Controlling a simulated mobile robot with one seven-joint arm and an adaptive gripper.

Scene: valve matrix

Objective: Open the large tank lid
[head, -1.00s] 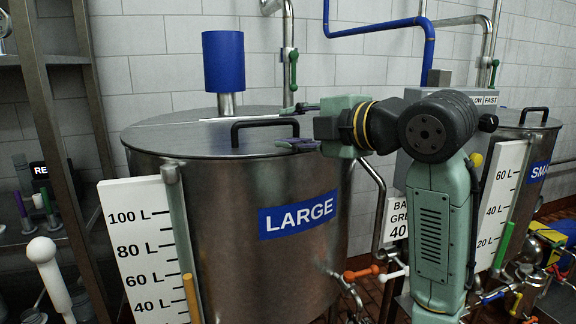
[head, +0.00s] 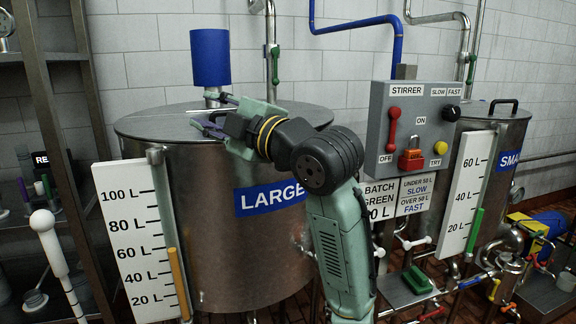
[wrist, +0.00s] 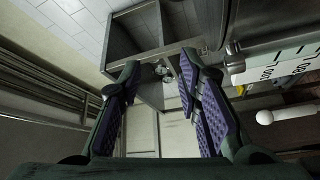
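The large tank (head: 215,250) stands left of centre in the head view, with a blue LARGE label (head: 268,197). Its round metal lid (head: 155,124) lies flat on top. The lid's black handle is hidden behind my gripper and arm. My gripper (head: 207,127) is over the front part of the lid, pointing left. Whether it touches the lid I cannot tell. In the wrist view my gripper (wrist: 157,65) has its purple-padded fingers apart, with nothing seen between them. The tank's wall shows at the upper right there (wrist: 275,18).
A blue stirrer motor (head: 210,57) stands up from the lid. A level board (head: 135,240) is on the tank's front left. A metal shelf rack (head: 70,130) stands at the left. A grey stirrer control box (head: 412,125) and the small tank (head: 508,150) are at the right.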

